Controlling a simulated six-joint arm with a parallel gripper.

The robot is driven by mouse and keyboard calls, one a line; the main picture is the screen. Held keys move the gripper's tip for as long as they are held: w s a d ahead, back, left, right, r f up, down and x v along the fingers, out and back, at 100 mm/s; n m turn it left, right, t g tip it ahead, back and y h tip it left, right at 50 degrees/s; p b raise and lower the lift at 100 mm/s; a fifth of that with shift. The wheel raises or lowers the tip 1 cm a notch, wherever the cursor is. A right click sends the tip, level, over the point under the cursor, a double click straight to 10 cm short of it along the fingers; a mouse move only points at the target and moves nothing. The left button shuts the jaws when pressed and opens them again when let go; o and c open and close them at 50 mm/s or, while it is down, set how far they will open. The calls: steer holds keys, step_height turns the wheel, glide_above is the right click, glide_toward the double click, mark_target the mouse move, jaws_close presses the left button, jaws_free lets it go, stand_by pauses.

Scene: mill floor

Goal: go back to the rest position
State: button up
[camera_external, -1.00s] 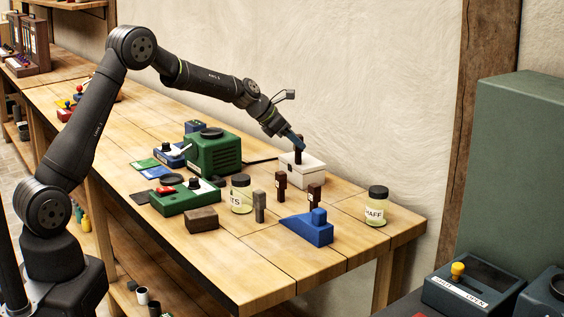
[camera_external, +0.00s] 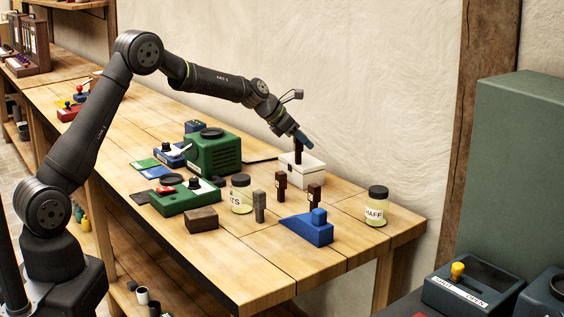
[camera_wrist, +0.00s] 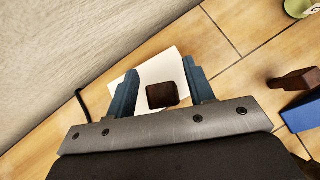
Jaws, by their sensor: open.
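My gripper (camera_external: 303,141) is above the white box (camera_external: 302,171) near the wall side of the workbench. A dark brown block (camera_external: 298,151) stands upright at the white box, just below my fingers. In the wrist view my gripper's two blue fingers (camera_wrist: 158,94) are apart, with the dark block's top (camera_wrist: 162,95) showing between them and a gap on each side. The white box (camera_wrist: 160,68) lies beneath it. The block's lower end is hidden by the box.
A green machine (camera_external: 212,153) is left of the box. The wall rises close behind.

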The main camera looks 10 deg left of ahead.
steer(key=shift+f, duration=1.1)
steer(key=v, duration=1.2)
steer(key=x, duration=1.2)
steer(key=shift+f, duration=0.1)
steer(key=shift+d+r, duration=0.1)
steer(key=shift+r, duration=0.2)
steer(key=s+d+r, duration=0.3)
steer(key=s+r, duration=0.8)
steer(key=w+a+f+n+t+y, duration=0.1)
steer(key=w+a+f+n, duration=0.2)
steer(key=a, duration=0.6)
steer(key=w+a+f+n+t+y, duration=0.1)
steer(key=w+a+f+t, duration=0.1)
steer(key=a+f, duration=0.5)
steer(key=shift+w+a+f, duration=0.1)
steer(key=shift+a+f, duration=0.25)
steer(key=shift+f, duration=0.35)
steer(key=shift+s+a+f, duration=0.1)
steer(key=shift+a+f, duration=0.3)
steer(key=shift+f, duration=0.25)
steer(key=shift+w+a+f, duration=0.1)
steer(key=shift+a+f, duration=0.25)
steer(key=shift+f, duration=0.35)
